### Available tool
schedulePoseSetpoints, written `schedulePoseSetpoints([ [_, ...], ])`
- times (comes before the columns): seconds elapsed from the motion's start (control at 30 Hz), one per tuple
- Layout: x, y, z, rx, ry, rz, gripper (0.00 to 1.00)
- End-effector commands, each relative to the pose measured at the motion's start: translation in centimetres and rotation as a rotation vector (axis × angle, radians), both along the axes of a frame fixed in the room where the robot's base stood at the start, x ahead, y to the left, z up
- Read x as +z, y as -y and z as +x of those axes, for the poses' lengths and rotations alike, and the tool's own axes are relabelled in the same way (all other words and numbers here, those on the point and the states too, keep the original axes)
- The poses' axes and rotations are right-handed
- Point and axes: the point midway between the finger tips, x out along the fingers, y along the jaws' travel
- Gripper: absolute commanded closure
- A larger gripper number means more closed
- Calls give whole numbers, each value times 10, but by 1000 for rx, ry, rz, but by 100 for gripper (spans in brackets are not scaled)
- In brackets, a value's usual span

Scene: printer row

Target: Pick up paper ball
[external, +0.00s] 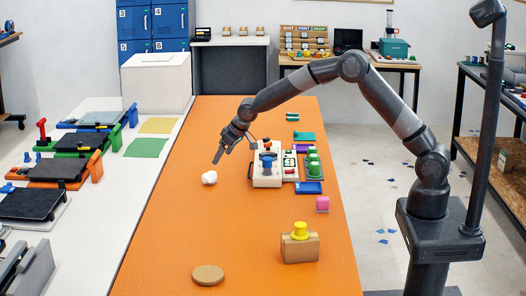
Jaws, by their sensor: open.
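A crumpled white paper ball (209,178) lies on the orange tabletop (200,229), left of the middle. My gripper (221,157) hangs above and slightly to the right of the ball, its fingers pointing down and left. It appears empty and apart from the ball. The gap between the two fingers is hard to make out at this size.
Right of my gripper stand a white box with a blue knob (267,172) and green stamps (313,166). The orange surface around the ball is clear.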

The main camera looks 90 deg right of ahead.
Motion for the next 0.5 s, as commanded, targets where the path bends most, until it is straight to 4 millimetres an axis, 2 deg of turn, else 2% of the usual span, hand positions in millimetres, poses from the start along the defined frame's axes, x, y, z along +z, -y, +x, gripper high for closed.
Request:
schedulePoseSetpoints([
  [0.3, -37, 8, 19, 0, -1, 0, 14],
  [0.5, -49, 11, 26, -1, 0, 0, 14],
])
